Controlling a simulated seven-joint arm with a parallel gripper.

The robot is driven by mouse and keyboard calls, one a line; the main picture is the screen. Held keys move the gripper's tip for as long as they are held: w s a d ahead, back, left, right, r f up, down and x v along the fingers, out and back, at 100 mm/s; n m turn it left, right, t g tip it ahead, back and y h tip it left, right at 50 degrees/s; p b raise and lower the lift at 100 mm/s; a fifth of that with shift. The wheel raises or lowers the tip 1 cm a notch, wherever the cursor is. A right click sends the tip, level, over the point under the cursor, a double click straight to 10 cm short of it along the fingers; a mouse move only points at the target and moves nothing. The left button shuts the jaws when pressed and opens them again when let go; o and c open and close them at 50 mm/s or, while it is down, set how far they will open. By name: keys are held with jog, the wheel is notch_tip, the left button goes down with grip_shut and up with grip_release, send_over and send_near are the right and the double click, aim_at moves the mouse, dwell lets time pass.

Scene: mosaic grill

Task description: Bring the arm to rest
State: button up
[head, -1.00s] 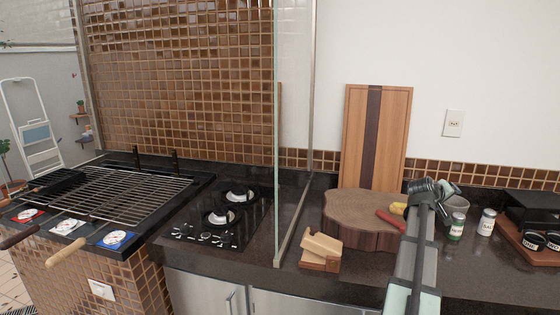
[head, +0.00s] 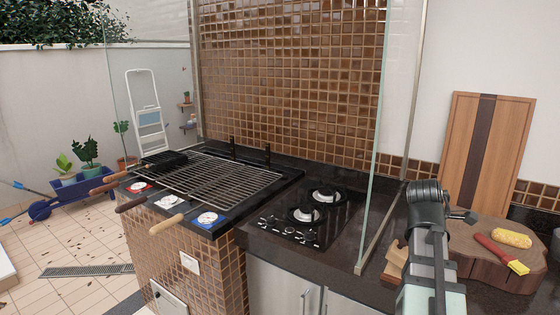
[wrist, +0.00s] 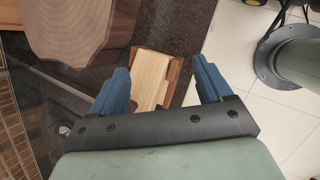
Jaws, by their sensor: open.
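My arm (head: 432,265) reaches up from the bottom right of the head view, in front of the counter; its fingertips cannot be made out there. In the wrist view my gripper (wrist: 165,82) has its two blue fingers spread wide with nothing held between them. A light wooden block (wrist: 152,80) shows between and beyond the fingers, apart from them, near the counter edge. In the head view this block (head: 395,263) is partly hidden behind my arm.
The thick wooden board (head: 480,274) carries a corn cob (head: 511,238) and a red-handled brush (head: 500,252). A glass panel (head: 378,150) stands between the board and the stove (head: 312,212). The grill (head: 215,180) is left. Open tiled floor (head: 85,240) lies at far left.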

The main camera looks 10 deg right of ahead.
jog(key=s+a+f+m+g+y, duration=0.1)
jog(key=a+f+m+g+y, duration=0.65)
jog(key=a+f, duration=2.3)
jog(key=s+a+f+m, duration=0.1)
jog(key=s+f+m, duration=0.1)
jog(key=s+f, duration=0.6)
jog(key=s+a+f+m+h, duration=0.1)
jog(key=s+a+f, duration=0.1)
jog(key=s+f, duration=0.6)
jog(key=s+a+f+m+h, duration=0.1)
jog(key=s+f, duration=0.7)
jog(key=f, duration=0.9)
jog(key=shift+s+a+m+g, duration=0.25)
jog(key=shift+a+m+g, duration=0.1)
jog(key=shift+m, duration=0.5)
